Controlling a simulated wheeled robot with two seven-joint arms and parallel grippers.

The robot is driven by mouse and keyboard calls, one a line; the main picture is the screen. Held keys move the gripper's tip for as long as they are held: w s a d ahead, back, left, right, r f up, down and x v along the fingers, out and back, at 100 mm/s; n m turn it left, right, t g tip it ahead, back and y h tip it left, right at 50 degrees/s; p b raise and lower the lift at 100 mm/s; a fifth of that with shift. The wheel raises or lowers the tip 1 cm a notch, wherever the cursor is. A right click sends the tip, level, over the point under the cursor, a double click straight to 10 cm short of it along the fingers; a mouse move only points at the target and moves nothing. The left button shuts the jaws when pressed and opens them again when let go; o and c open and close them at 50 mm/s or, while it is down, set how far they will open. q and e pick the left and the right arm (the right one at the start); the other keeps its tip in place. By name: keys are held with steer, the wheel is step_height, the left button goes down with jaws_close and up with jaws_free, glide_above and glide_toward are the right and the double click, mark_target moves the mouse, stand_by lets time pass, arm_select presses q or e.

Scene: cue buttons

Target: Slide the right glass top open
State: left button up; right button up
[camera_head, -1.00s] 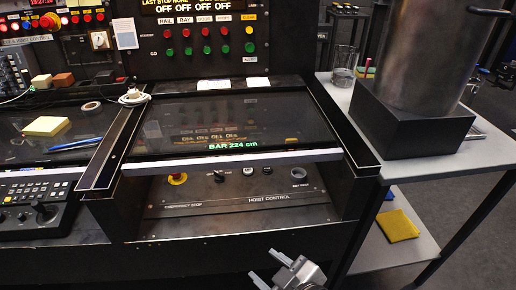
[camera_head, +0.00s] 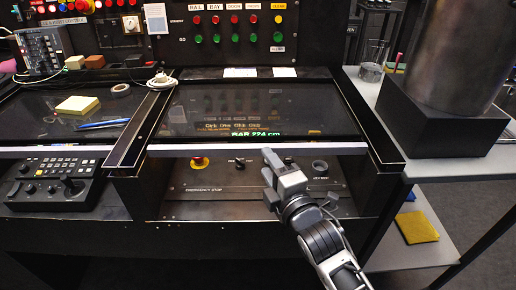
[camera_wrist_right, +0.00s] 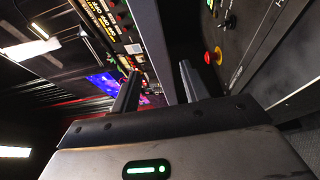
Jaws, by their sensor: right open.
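The right glass top (camera_head: 258,108) is a dark, reflective pane with a pale bar (camera_head: 220,150) along its front edge. It lies over the right bay of the console, with the hoist control panel (camera_head: 215,183) showing below the bar. My right gripper (camera_head: 269,176) is at the front of this pane, just under the bar in the head view, and covers part of the panel. Its two fingers are apart in the right wrist view (camera_wrist_right: 158,88). A grey band shows between and beyond them; I cannot tell whether they touch the bar. My left gripper is not in view.
A red emergency stop button (camera_head: 199,162) and knobs sit on the panel near my gripper. A yellow note block (camera_head: 77,105) lies on the left glass top. A metal cylinder (camera_head: 455,50) stands at right.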

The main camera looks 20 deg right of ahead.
mark_target(258, 154)
steer(key=w, duration=0.6)
steer(key=shift+w+a, duration=0.2)
steer(key=shift+a, duration=0.15)
steer(key=shift+c, duration=0.3)
jaws_close()
